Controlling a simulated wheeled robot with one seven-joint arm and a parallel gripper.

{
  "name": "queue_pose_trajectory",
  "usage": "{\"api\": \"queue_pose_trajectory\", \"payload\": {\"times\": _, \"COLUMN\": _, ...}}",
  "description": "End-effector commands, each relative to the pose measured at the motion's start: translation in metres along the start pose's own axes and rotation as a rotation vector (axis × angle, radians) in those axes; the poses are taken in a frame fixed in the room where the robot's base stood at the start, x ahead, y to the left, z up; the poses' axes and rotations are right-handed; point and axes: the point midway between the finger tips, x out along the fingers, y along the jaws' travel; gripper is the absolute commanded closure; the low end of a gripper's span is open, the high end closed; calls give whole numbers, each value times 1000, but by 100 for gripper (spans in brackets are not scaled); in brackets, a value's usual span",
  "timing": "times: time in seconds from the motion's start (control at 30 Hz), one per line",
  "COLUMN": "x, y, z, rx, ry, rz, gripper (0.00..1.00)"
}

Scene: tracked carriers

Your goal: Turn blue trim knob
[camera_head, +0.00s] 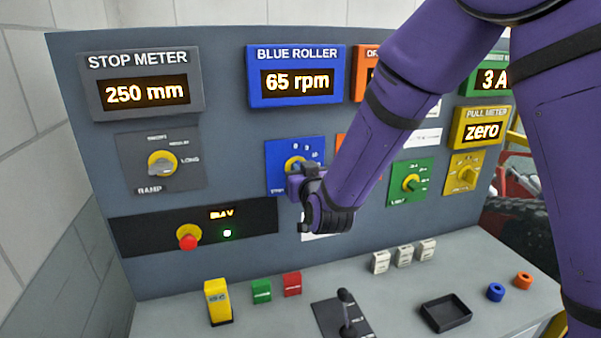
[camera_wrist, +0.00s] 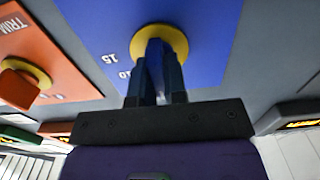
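The blue trim knob sits on a yellow disc (camera_head: 292,163) on a blue panel (camera_head: 274,153) below the "BLUE ROLLER" display (camera_head: 297,76), which reads 65 rpm. In the wrist view, the two dark fingers of my gripper (camera_wrist: 158,58) stand on either side of the blue knob (camera_wrist: 155,68), in front of its yellow disc. They look closed on it, with no clear gap. The fingers cover much of the knob, so its pointing direction is hard to tell. In the head view, my gripper (camera_head: 300,182) hides the lower right of the blue panel.
An orange trim knob (camera_wrist: 19,87) is beside the blue panel, partly behind my arm in the head view. A red push button (camera_head: 188,237) is at lower left. The desk below holds a joystick (camera_head: 346,310), a black tray (camera_head: 446,313) and several small blocks.

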Motion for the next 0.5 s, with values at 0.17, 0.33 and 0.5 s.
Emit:
{"api": "queue_pose_trajectory", "payload": {"times": 0.17, "x": 0, "y": 0, "z": 0, "rx": 2, "ry": 0, "rz": 0, "gripper": 100}}
{"api": "queue_pose_trajectory", "payload": {"times": 0.33, "x": 0, "y": 0, "z": 0, "rx": 29, "ry": 0, "rz": 0, "gripper": 100}}
{"api": "queue_pose_trajectory", "payload": {"times": 0.5, "x": 0, "y": 1, "z": 0, "rx": 106, "ry": 0, "rz": 1, "gripper": 100}}
